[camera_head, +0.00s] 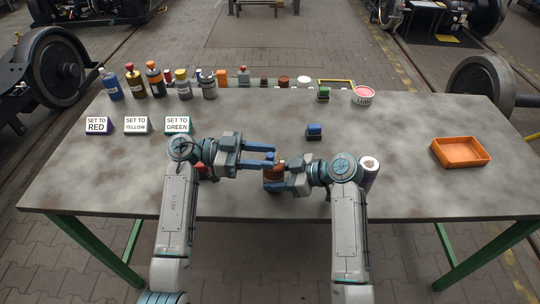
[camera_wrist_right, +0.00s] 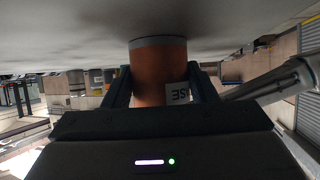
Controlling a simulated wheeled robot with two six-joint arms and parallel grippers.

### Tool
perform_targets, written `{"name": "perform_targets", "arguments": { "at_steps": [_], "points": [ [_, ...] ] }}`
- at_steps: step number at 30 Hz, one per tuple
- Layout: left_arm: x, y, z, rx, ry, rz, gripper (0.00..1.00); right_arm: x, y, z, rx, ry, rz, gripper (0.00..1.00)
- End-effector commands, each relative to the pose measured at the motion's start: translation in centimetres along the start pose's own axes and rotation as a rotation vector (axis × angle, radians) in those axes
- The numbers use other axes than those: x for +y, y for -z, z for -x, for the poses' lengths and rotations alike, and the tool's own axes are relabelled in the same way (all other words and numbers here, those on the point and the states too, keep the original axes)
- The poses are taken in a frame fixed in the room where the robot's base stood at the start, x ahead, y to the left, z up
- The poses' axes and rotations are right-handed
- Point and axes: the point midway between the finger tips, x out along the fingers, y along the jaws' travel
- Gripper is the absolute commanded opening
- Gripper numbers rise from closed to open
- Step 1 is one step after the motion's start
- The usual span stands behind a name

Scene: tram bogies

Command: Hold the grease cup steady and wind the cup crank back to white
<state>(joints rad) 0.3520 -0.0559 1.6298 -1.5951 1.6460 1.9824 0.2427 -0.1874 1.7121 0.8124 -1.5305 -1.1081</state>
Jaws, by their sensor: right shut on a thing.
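The grease cup (camera_head: 274,174), a brown-orange cylinder, stands near the table's front middle. In the right wrist view the cup (camera_wrist_right: 150,85) fills the space between two dark fingers and bears a pale label, partly hidden. My right gripper (camera_head: 279,178) is shut on the cup from the right. My left gripper (camera_head: 272,156) reaches in from the left, just above and behind the cup's top. Its two fingers are apart. A small blue piece (camera_head: 270,155) shows between their tips, perhaps the crank's knob. The crank arm and any white mark are hidden or too small to tell.
Bottles (camera_head: 155,80) line the back left. A blue block (camera_head: 314,131) lies behind the cup; an orange tray (camera_head: 461,152) lies at right. The front right table area is clear.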

Motion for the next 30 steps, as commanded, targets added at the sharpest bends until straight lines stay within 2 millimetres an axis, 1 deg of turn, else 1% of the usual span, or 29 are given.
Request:
{"name": "perform_targets", "arguments": {
  "at_steps": [1, 3, 6, 15, 21, 26, 30],
  "points": [
    [0.0, 0.0, -0.7, 0.002, -0.001, 0.0, 0.38, 0.0, -0.1, 0.0, -0.001, 0.001, -0.001, 0.39],
    [0.0, 0.0, -1.2, 0.002, -0.001, 0.0, 0.38, 0.0, -0.1, 0.0, -0.001, 0.001, -0.001, 0.39],
    [0.0, 0.0, -1.7, 0.0, 0.0, 0.0, 0.38, 0.0, -0.1, 0.0, -0.001, 0.001, -0.001, 0.39],
    [0.0, 0.0, -1.9, 0.0, 0.0, 0.0, 0.38, 0.0, -0.1, 0.0, -0.001, 0.001, -0.001, 0.39],
    [0.0, 0.0, -1.9, 0.0, 0.0, 0.0, 0.0, 0.0, -0.1, 0.0, -0.001, 0.001, -0.001, 0.39],
    [0.1, -0.1, -1.9, 0.0, 0.015, 0.001, 0.0, 0.0, -0.1, 0.0, -0.001, 0.001, -0.001, 0.39],
    [0.2, -0.2, -2.3, 0.0, 0.121, 0.002, 0.0, 0.0, -0.1, 0.0, -0.001, 0.001, -0.001, 0.39]
  ]
}}
